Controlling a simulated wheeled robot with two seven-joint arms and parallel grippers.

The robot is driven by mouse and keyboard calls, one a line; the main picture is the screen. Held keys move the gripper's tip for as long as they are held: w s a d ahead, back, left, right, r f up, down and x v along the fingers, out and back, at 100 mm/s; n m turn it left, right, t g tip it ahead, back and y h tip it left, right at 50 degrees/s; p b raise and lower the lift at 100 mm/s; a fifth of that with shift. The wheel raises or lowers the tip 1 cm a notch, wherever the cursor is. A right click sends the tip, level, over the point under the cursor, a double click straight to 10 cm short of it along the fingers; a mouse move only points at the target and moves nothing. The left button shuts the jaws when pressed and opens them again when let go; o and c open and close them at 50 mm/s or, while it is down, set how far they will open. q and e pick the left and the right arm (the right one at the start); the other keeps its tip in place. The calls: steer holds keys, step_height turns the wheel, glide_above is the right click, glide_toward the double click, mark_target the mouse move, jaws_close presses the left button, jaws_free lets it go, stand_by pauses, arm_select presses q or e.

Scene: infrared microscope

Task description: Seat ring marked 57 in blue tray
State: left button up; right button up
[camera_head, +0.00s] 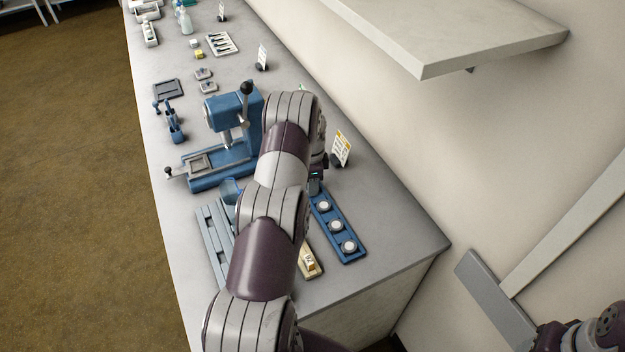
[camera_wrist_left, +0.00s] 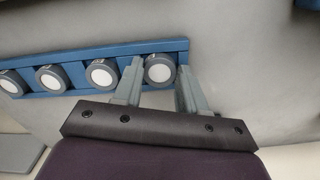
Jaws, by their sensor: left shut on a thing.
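The blue tray (camera_head: 352,257) lies on the bench near its right end. Three round rings with white tops sit in it in the head view, one of them at the near end (camera_head: 348,246). In the left wrist view the blue tray (camera_wrist_left: 120,53) holds a row of several dark-rimmed rings. My left gripper (camera_wrist_left: 160,70) is shut on the end ring (camera_wrist_left: 160,68), one finger on each side, at the tray's end slot. I cannot read the marks on the rings or tell whether the held ring is fully down. The arm mostly hides this gripper in the head view.
A cream tray (camera_head: 314,272) with a small pale piece and a grey-blue slotted tray (camera_head: 213,240) lie left of the blue tray, partly behind my arm. A blue microscope-like device (camera_head: 225,112) and a small sign (camera_head: 341,148) stand farther back. A shelf (camera_head: 460,40) overhangs from the wall.

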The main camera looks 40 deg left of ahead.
arm_select(q)
steer(key=shift+a, duration=0.1)
steer(key=shift+w+f, duration=0.1)
stand_by(0.4)
steer(key=o, duration=1.3)
steer(key=shift+r+p, duration=1.6)
steer(key=shift+r, duration=1.45)
